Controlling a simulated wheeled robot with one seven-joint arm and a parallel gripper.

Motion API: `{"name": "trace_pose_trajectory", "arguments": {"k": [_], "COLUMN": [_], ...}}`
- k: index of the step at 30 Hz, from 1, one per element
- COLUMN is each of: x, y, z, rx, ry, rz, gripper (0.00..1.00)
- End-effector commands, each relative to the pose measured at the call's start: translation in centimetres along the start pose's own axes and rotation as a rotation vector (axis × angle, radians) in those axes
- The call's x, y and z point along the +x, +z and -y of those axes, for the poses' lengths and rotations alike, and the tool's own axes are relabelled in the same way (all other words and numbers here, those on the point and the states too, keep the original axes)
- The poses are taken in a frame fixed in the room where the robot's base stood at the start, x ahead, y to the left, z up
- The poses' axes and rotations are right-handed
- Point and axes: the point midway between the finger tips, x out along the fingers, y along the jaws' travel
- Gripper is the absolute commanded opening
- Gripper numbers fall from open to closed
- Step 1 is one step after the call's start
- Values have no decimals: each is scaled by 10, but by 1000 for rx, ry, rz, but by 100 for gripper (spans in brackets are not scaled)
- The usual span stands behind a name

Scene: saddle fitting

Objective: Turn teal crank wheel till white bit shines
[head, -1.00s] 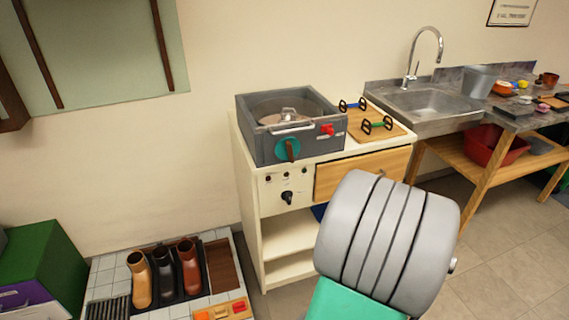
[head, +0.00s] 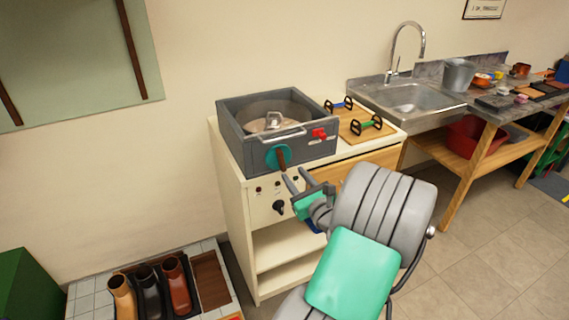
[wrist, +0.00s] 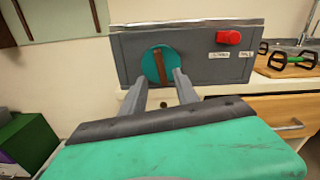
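The teal crank wheel (head: 271,158) is a round disc with a brown handle bar (head: 282,157) on the front of a grey box (head: 309,149). In the wrist view the wheel (wrist: 152,66) faces me, its brown bar (wrist: 160,65) nearly upright. My gripper (head: 291,177) is in front of the box, just below and right of the wheel. In the wrist view its two fingers (wrist: 158,80) are spread apart with nothing between them, pointing at the wheel's lower part. I cannot make out a white bit.
A red knob (wrist: 228,37) sits right of the wheel on the box front. The box stands on a cream cabinet (head: 231,190) with a black knob (head: 279,207). Boards with black-ended handles (head: 366,127) lie to the right, before a sink (head: 412,97).

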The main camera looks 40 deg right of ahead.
Motion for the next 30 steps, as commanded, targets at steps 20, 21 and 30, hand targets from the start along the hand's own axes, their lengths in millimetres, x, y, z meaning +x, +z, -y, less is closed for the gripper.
{"name": "trace_pose_trajectory", "arguments": {"k": [20,21,30], "x": [74,74,74], "y": [-1,-1,-1], "z": [2,2,2], "rx": [-2,-2,-3], "ry": [-3,-3,-3], "rz": [-3,-3,-3], "gripper": [36,36,13]}}
